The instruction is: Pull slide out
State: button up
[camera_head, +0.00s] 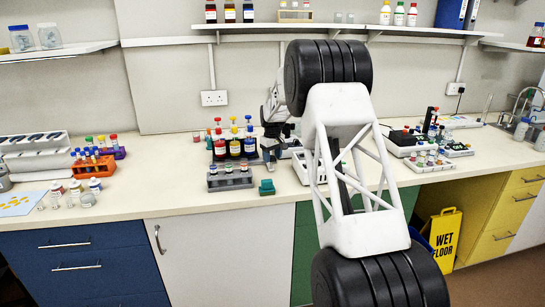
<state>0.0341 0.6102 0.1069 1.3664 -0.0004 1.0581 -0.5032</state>
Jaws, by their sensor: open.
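I cannot make out a slide in this view. My arm's black ribbed joints and white lattice link fill the middle of the view and cover part of the bench.
Dark bottles with coloured caps (235,146), a grey vial rack (229,180) and a small green block (266,187) stand left of my arm. An orange tube rack (92,167) is further left. A black-topped device (404,138) stands to the right. Bare bench (165,185) lies between the left racks.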

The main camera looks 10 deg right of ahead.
jog(key=shift+r, duration=3.85)
jog(key=shift+s+r, duration=0.4)
jog(key=s+a+r+m, duration=0.1)
jog(key=s+r, duration=0.4)
jog(key=s, duration=0.7)
jog(key=s+r+m+t, duration=0.1)
jog(key=s+r, duration=0.4)
jog(key=s, duration=0.6)
jog(key=s+a+r+m, duration=0.1)
jog(key=s+r, duration=0.4)
jog(key=s, duration=0.7)
jog(key=s+f+m, duration=0.1)
jog(key=s+f, duration=0.1)
jog(key=s, duration=1)
jog(key=s+f+t, duration=0.1)
jog(key=s+f, duration=0.2)
jog(key=s, duration=0.9)
jog(key=s+a+f+m, duration=0.1)
jog(key=s+f, duration=0.2)
jog(key=s, duration=0.9)
jog(key=shift+s+m+t, duration=0.3)
jog(key=shift+s, duration=0.05)
jog(key=shift+r, duration=0.1)
